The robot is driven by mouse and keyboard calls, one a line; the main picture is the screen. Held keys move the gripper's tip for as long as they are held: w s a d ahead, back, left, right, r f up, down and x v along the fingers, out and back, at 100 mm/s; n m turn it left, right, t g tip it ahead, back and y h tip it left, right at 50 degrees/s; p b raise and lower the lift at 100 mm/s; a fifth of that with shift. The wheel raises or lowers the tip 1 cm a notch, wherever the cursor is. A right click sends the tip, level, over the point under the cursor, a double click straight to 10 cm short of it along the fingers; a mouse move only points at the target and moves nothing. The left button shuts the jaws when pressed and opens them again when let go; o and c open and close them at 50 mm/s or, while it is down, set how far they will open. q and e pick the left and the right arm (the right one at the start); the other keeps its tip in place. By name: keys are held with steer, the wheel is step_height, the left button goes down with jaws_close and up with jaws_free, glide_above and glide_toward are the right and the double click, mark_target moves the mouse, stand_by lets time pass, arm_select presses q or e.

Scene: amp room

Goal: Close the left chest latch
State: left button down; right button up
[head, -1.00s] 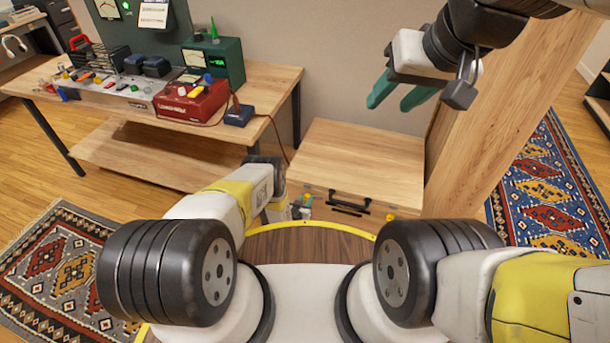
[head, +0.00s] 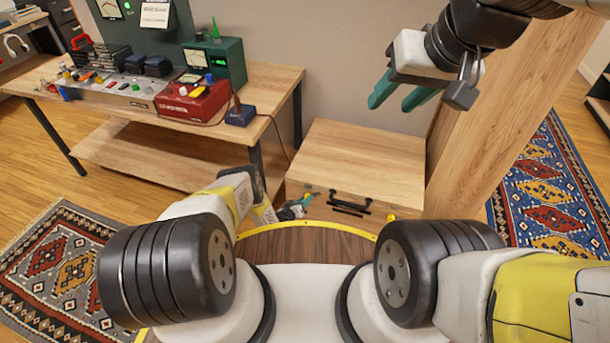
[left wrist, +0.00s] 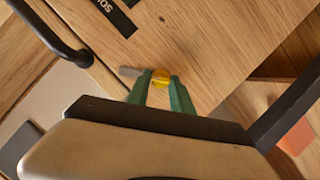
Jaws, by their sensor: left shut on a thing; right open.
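The wooden chest (head: 355,150) stands on the floor ahead with its lid down and a black handle (head: 350,202) on its front. My left gripper (head: 306,199) is at the left part of the chest's front. In the left wrist view, its teal fingers (left wrist: 161,88) are shut on the left latch (left wrist: 161,76), a yellow piece with a grey metal bar beside it. The fingers partly hide the latch. Another yellow latch (head: 390,217) shows at the right of the chest front.
A workbench (head: 270,85) with a red box (head: 193,102) and other equipment stands left of the chest. A wooden upright panel (head: 500,110) stands close on its right. The black handle (left wrist: 50,35) lies near my left gripper in the wrist view.

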stand_by(0.4)
arm_select(q)
steer(key=c, duration=1.1)
jaws_free()
steer(key=shift+a, duration=0.1)
steer(key=shift+v, duration=3.8)
